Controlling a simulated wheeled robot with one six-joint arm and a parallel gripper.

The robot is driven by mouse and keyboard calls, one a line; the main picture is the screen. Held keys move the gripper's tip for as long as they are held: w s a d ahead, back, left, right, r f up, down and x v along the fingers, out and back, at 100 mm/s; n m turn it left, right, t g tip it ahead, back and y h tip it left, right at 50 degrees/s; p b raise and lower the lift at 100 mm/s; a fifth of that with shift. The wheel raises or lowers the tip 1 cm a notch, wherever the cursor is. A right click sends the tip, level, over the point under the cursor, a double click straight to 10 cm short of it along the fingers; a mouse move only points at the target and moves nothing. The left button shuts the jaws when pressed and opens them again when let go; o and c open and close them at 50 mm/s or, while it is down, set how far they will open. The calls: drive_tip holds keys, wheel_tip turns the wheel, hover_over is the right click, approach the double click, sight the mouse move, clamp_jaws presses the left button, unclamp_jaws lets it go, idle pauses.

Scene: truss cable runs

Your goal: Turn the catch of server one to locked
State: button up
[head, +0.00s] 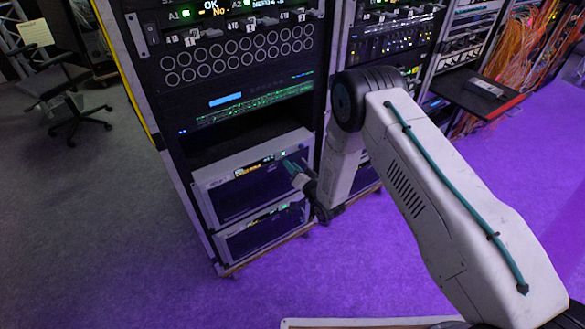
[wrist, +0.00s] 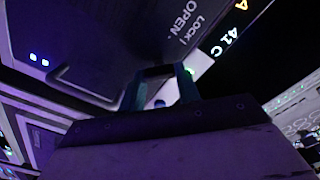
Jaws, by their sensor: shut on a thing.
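The upper server (head: 240,185) is a silver-edged unit with a dark front and a lit display, low in the rack in the head view. My gripper (head: 291,168) is at the right part of its front. In the wrist view my gripper's teal fingers (wrist: 162,78) are closed around a dark part beneath the printed words LOCK and OPEN (wrist: 187,30). This part appears to be the catch; the fingers hide most of it, so I cannot tell which way it points. Which server is number one is not readable.
A second silver-edged server (head: 262,236) sits right below. Above is a dark recess (head: 235,135) and a panel of round ports (head: 238,54). Open floor (head: 100,220) lies to the left, with an office chair (head: 62,85) farther back.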

drive_tip(key=m, duration=0.8)
drive_tip(key=shift+d+f+m, duration=0.1)
drive_tip(key=shift+m, duration=0.6)
drive_tip(key=o, duration=1)
drive_tip(key=v, duration=0.7)
drive_tip(key=shift+s+d, duration=0.25)
drive_tip(key=shift+s, duration=0.05)
